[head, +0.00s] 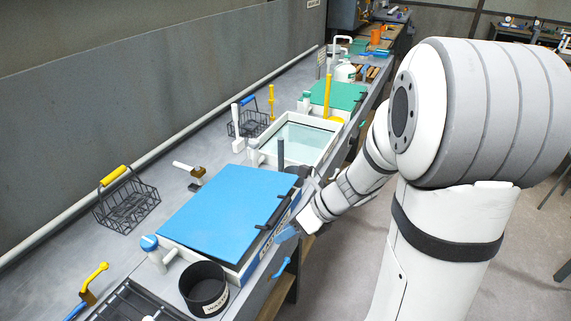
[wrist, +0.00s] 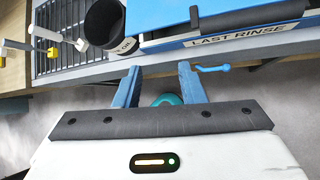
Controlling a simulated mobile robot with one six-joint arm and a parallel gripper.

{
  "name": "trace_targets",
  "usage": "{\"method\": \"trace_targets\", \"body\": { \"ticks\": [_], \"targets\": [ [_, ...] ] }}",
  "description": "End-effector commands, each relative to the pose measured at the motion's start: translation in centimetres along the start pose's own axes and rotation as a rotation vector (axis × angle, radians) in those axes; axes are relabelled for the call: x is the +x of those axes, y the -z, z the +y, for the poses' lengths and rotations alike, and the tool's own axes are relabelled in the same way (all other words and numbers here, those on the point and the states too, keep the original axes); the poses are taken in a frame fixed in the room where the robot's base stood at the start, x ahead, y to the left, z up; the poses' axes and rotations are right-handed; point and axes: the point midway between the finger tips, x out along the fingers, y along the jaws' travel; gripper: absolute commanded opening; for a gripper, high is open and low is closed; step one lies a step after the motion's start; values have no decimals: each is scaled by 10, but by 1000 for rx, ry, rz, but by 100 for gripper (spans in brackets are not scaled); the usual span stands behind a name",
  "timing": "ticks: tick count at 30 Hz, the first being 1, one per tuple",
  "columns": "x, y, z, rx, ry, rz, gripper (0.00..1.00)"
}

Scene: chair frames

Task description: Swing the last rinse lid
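The last rinse tank (head: 250,262) carries a flat blue lid (head: 222,205) that lies down over its top. The tank's front label reads LAST RINSE in the wrist view (wrist: 240,40). A black grip bar (head: 268,214) runs along the lid's right edge, and part of it shows in the wrist view (wrist: 250,14). My gripper (head: 287,234) is beside the tank's front side, apart from the grip bar. In the wrist view my gripper (wrist: 158,78) has its two blue fingers spread with nothing between them. The lid's far part is outside the wrist view.
A black bin (head: 204,288) stands at the tank's near corner. A blue tap handle (head: 281,268) juts from the bench front. An open water tank (head: 293,141) and a green-lidded tank (head: 333,95) stand beyond. A wire basket (head: 127,206) sits to the left.

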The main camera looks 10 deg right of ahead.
Motion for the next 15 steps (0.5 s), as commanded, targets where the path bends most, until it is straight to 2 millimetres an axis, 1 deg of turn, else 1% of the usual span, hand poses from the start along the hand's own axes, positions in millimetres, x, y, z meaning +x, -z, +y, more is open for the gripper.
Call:
{"method": "trace_targets", "body": {
  "ticks": [1,2,3,6,7,9,10,12,15],
  "targets": [
    [-7,-9,-13,217,-2,-53,36],
    [-7,-12,-22,348,-3,-87,36],
    [-7,-15,-34,515,-5,-132,36],
    [-8,-18,-61,873,-18,-230,36],
    [-9,-17,-68,962,-23,-254,36],
    [-9,-16,-82,1126,-34,-301,36],
    [-9,-15,-87,1181,-38,-317,36],
    [-9,-13,-95,1270,-45,-345,36],
    [-6,-12,-100,1322,-50,-361,36]
  ]
}}
